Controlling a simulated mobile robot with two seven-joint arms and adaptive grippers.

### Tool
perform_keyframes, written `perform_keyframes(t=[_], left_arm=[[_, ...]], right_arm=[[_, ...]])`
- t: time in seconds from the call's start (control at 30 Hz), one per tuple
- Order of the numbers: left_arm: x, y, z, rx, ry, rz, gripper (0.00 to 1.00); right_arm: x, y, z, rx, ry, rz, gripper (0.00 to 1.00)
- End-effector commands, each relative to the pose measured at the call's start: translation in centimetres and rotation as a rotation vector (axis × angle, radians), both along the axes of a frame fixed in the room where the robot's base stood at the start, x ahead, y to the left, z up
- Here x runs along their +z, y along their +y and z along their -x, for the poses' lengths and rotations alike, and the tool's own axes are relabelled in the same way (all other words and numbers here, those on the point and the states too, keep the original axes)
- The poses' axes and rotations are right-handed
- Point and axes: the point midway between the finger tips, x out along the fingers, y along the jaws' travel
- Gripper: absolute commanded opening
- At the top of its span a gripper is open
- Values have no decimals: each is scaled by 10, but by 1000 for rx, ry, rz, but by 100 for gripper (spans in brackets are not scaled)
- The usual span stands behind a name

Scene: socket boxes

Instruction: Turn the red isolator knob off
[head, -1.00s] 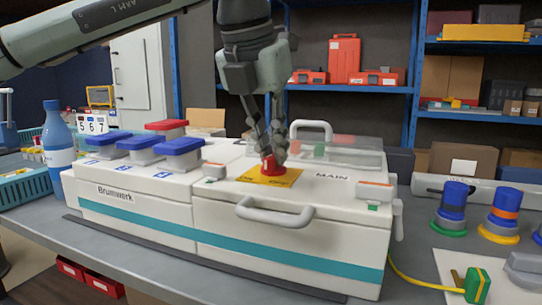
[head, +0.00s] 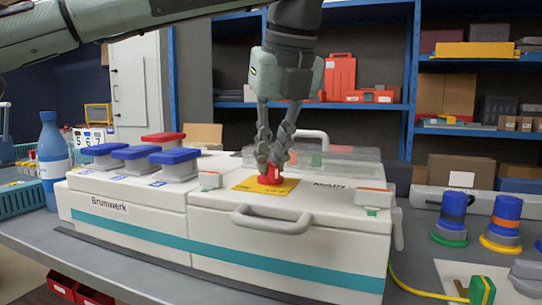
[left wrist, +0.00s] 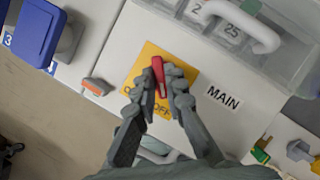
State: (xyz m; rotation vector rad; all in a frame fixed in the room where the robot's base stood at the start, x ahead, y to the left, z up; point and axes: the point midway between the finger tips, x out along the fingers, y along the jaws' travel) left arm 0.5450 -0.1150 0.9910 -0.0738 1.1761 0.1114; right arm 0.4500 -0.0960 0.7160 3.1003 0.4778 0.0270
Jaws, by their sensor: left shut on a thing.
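The red isolator knob (head: 270,174) sits on a yellow plate (head: 284,187) on top of the white box marked MAIN. My left gripper (head: 270,165) reaches down from above and is shut on the knob, one finger on each side. In the left wrist view the red knob (left wrist: 159,76) shows between the fingertips (left wrist: 158,92), its bar close to upright in the picture and slightly tilted. The yellow plate (left wrist: 152,52) carries lettering that reads OFF near the fingers; the rest is partly hidden by them. My right gripper is not in view.
Blue-lidded sockets (head: 175,164) and a red one (head: 163,139) stand left on the Brumwerk box. A clear cover (head: 345,160) and a grey handle (head: 270,220) flank the knob. A blue bottle (head: 52,165) stands far left. Blue and orange plugs (head: 505,220) stand right.

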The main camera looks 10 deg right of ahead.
Motion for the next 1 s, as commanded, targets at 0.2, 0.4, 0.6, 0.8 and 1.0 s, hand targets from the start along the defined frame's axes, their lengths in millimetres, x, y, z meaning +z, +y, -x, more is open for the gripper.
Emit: perform_keyframes(t=[0.2,0.4,0.6,0.8,1.0], left_arm=[[0,-1,0,64,0,0,0],[0,-1,0,83,0,1,0],[0,0,0,84,0,1,0],[0,0,0,84,0,1,20],[0,0,0,82,0,0,32]], right_arm=[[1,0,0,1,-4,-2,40],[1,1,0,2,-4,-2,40],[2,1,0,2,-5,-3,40],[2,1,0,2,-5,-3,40],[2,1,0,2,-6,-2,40]])
